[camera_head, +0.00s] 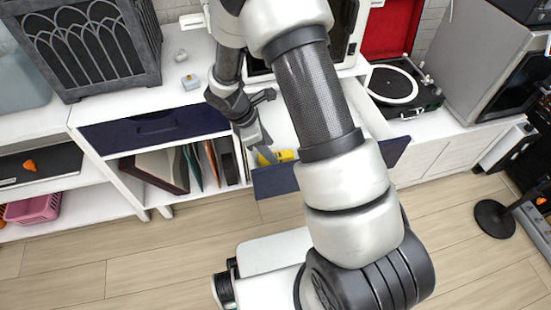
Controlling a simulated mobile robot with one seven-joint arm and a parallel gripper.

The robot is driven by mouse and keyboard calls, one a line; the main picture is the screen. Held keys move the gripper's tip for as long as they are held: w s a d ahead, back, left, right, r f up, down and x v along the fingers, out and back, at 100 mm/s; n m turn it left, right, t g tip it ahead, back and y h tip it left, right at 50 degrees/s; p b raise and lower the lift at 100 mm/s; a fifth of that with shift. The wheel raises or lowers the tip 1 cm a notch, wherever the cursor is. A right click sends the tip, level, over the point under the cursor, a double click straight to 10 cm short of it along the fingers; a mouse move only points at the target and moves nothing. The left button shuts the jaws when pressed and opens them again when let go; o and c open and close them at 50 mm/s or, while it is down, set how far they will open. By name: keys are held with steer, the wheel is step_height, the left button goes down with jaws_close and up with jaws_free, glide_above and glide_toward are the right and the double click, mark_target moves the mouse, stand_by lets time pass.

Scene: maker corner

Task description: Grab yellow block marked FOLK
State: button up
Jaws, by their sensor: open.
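A yellow block (277,156) lies in a pulled-out white drawer with a dark blue front (275,183), low in the middle of the view. It is partly hidden by my gripper and arm, and no marking on it can be read. My gripper (263,147) is open and reaches down into the drawer, right at the left end of the block. I cannot tell whether its fingers touch the block or stand around it.
A shut dark blue drawer (153,130) is left of the open one, above a shelf of folders (182,166). A dark arched cabinet (88,45) and a small grey item (190,82) stand on the white top. A record player (392,84) is at right.

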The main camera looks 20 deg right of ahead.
steer(key=x, duration=0.3)
steer(key=shift+f+b, duration=0.1)
steer(key=shift+b, duration=0.2)
steer(key=c, duration=1.1)
